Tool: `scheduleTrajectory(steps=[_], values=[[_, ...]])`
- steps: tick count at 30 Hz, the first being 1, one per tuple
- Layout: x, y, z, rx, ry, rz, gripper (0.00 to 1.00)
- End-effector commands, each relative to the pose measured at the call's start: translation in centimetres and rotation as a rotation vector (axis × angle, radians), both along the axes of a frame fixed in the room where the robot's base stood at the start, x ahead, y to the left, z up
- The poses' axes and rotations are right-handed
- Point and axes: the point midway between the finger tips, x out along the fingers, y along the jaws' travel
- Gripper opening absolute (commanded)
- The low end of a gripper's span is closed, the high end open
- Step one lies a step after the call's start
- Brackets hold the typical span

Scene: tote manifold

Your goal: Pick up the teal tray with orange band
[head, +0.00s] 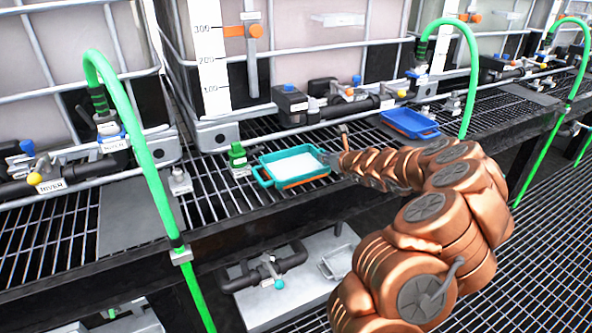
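The teal tray with an orange band (264,174) sits on the metal grating shelf in the middle of the head view. It has a pale inside, and the orange band shows low on its front side. My copper-coloured arm reaches in from the lower right. My gripper (333,161) is at the tray's right end, close to the rim or handle there. The fingers are small and dark, so I cannot tell whether they touch or grip the tray.
A blue tray (410,123) lies on the shelf to the right. A green block-like fitting (238,158) stands just left of the teal tray. Green hoses (155,180) arch down over the shelf edge. Large caged tanks with valves stand behind. A pale lower tray (300,290) is below.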

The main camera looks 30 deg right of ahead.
Motion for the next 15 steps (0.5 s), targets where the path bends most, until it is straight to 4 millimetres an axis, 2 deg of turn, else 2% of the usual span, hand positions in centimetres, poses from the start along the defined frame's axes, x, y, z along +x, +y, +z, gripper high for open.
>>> scheduleTrajectory(steps=[6,15], values=[[2.4,-0.2,-1.0,-0.002,0.001,0.001,0.17],[3.6,-0.2,-1.5,0.001,0.000,0.001,0.17]])
